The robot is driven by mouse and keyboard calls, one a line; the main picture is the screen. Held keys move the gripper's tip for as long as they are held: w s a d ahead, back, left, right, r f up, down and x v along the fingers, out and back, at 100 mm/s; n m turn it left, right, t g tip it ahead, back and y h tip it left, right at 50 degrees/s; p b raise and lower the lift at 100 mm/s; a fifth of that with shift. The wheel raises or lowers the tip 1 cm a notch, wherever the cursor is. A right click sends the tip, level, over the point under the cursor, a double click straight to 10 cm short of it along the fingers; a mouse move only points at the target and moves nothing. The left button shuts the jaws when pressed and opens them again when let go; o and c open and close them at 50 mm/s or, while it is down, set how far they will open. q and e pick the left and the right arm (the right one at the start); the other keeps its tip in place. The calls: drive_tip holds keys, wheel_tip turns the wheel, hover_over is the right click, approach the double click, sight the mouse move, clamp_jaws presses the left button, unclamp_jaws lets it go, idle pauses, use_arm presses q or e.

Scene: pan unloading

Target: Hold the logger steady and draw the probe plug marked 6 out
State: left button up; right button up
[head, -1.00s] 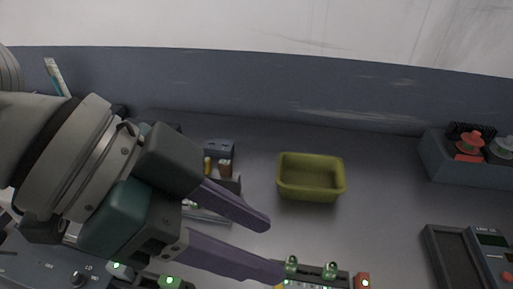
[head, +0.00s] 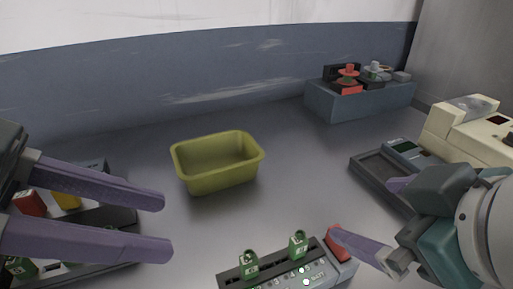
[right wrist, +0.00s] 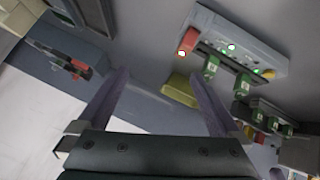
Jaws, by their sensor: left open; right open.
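The grey logger (head: 318,277) lies at the bottom middle of the head view, with a red end (head: 338,243) and lit green lamps. Two green plugs, one left (head: 249,264) and one right (head: 298,244), stand up from it; I cannot read their numbers surely. It also shows in the right wrist view (right wrist: 262,48). My left gripper (head: 166,222) is open and empty, left of the logger. My right gripper (head: 363,211) is open and empty, one finger appearing close to the red end; contact is unclear. It shows in the right wrist view (right wrist: 158,76).
A yellow-green bin (head: 217,177) stands behind the logger. A rack with red, yellow and green parts (head: 110,216) is partly behind my left gripper. A blue-grey box (head: 350,103) stands at the back; a dark tray meter (head: 378,170) and cream device (head: 470,130) are at right.

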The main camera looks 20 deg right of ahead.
drive_tip(key=w+a+r+n+t+y, duration=0.3)
drive_tip(key=w+a+r+n+t, duration=0.15)
drive_tip(key=r, duration=0.45)
drive_tip(key=w+a+r+n+t+y, duration=0.25)
drive_tip(key=w+r+n+t, duration=0.3)
drive_tip(key=r, duration=0.35)
drive_tip(key=s+a+r+n+g+y, duration=0.3)
drive_tip(key=a+r+n+g+y, duration=0.3)
drive_tip(key=a+n+y, duration=0.9)
drive_tip(key=s+f+n+g, duration=0.45)
drive_tip(key=n+g, duration=0.45)
drive_tip(key=n, duration=0.6)
drive_tip(key=n+g+h, duration=0.4)
drive_tip(key=n+h, duration=0.7)
drive_tip(key=h, duration=0.8)
hover_over(310, 262)
drive_tip(key=f, duration=1.9)
drive_tip(key=shift+a+f, duration=0.25)
drive_tip(key=shift+f, duration=0.05)
drive_tip(key=shift+d+f+h, duration=0.25)
wheel_tip(310, 262, down, 9)
drive_tip(key=shift+f, duration=0.2)
drive_tip(key=shift+c, duration=0.4)
